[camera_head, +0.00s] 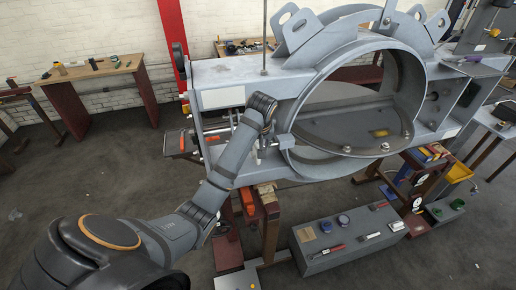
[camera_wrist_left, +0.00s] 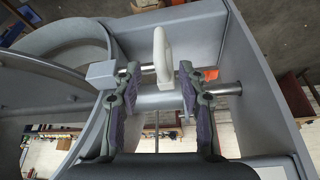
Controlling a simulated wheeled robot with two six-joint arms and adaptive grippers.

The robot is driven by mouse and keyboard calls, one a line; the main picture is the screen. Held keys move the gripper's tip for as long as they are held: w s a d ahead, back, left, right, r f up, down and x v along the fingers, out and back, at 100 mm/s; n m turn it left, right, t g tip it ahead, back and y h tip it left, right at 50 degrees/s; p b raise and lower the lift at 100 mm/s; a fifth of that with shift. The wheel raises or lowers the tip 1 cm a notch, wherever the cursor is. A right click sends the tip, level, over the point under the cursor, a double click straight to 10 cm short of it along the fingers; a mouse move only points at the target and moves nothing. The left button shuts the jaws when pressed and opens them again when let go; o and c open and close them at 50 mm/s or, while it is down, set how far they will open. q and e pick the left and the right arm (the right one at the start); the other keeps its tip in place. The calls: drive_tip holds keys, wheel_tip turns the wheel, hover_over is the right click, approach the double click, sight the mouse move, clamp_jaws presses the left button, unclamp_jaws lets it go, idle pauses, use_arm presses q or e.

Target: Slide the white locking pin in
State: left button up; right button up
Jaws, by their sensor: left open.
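The white locking pin shows in the left wrist view as an upright white loop handle (camera_wrist_left: 161,58), with a metal rod running sideways at its base. My left gripper (camera_wrist_left: 158,82) is open, with its two dark fingers on either side of the handle. The handle stands between the fingertips, and I see gaps on both sides. To the left is a grey block (camera_wrist_left: 101,73) beside the large ring. In the head view my left gripper (camera_head: 266,143) is at the left side of the ring housing (camera_head: 225,73); the pin is not clear there. My right gripper is not in view.
A second metal rod (camera_wrist_left: 224,88) and the grey housing wall (camera_wrist_left: 255,80) lie to the right in the wrist view. In the head view a grey bench (camera_head: 330,232) with small tools stands below the ring. A wooden table (camera_head: 98,67) stands at the back left.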

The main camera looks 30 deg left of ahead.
sight(259, 161)
use_arm(q)
drive_tip(key=p+x, duration=0.3)
drive_tip(key=x, duration=0.6)
drive_tip(key=shift+w+a+f, duration=0.15)
drive_tip(key=shift+f, duration=0.2)
drive_tip(key=shift+w+f, duration=0.1)
drive_tip(key=shift+f, duration=0.2)
clamp_jaws()
